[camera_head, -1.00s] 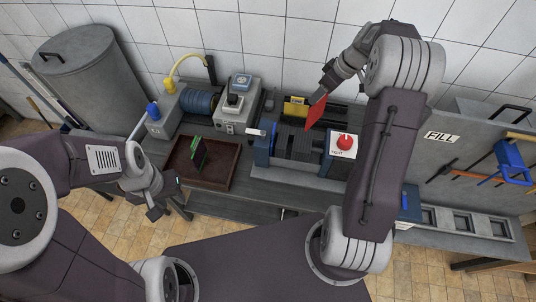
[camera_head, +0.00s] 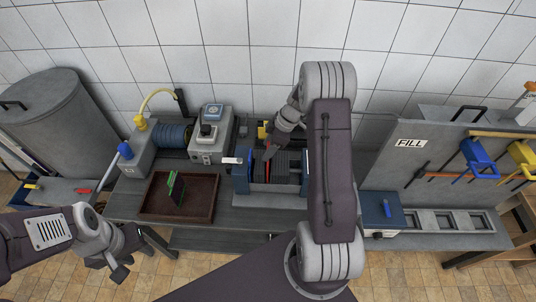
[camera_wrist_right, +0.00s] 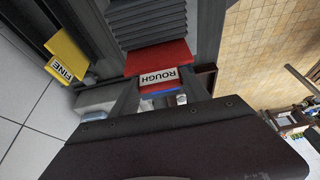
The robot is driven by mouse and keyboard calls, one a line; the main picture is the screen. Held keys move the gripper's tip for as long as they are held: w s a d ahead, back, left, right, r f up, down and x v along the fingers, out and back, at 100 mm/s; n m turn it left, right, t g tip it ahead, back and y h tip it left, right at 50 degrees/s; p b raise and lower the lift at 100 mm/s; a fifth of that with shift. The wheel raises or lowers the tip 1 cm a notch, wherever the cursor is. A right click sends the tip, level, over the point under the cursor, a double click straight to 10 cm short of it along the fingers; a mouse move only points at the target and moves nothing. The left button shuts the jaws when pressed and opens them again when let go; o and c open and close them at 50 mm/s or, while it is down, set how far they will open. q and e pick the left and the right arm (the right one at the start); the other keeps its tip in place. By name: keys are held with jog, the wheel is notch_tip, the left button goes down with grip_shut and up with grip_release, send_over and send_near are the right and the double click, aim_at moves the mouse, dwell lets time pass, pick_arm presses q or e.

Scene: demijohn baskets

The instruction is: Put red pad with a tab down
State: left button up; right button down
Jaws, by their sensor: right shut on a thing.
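The red pad (camera_head: 268,153) is small and partly hidden in the head view, low over the dark ridged block of the blue-ended bench fixture (camera_head: 278,188). In the right wrist view the red pad (camera_wrist_right: 160,57) has a white "ROUGH" tab (camera_wrist_right: 160,79) between the fingers of my right gripper (camera_wrist_right: 162,92), which is shut on it. The pad's far edge is close to the ridged block (camera_wrist_right: 150,22); I cannot tell whether they touch. My right gripper also shows in the head view (camera_head: 273,147). My left gripper (camera_head: 122,268) hangs at the lower left, away from the pad, its jaw opening unclear.
A yellow "FINE" tag (camera_wrist_right: 67,58) is beside the pad; in the head view a yellow piece (camera_head: 263,130) stands behind the fixture. A brown tray (camera_head: 154,207) holds a green-edged dark piece (camera_head: 176,190). A grey machine (camera_head: 209,147) stands behind. A "FILL" panel (camera_head: 411,144) is at right.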

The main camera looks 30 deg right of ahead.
notch_tip(320, 180, down, 4)
jog(key=shift+s+f+p, duration=0.1)
jog(key=shift+f+p, duration=0.1)
jog(key=shift+p, duration=0.3)
jog(key=shift+f+b, duration=0.3)
jog(key=shift+b, duration=0.1)
jog(key=c, duration=0.6)
grip_release()
jog(key=shift+r, duration=0.1)
jog(key=shift+o, duration=0.4)
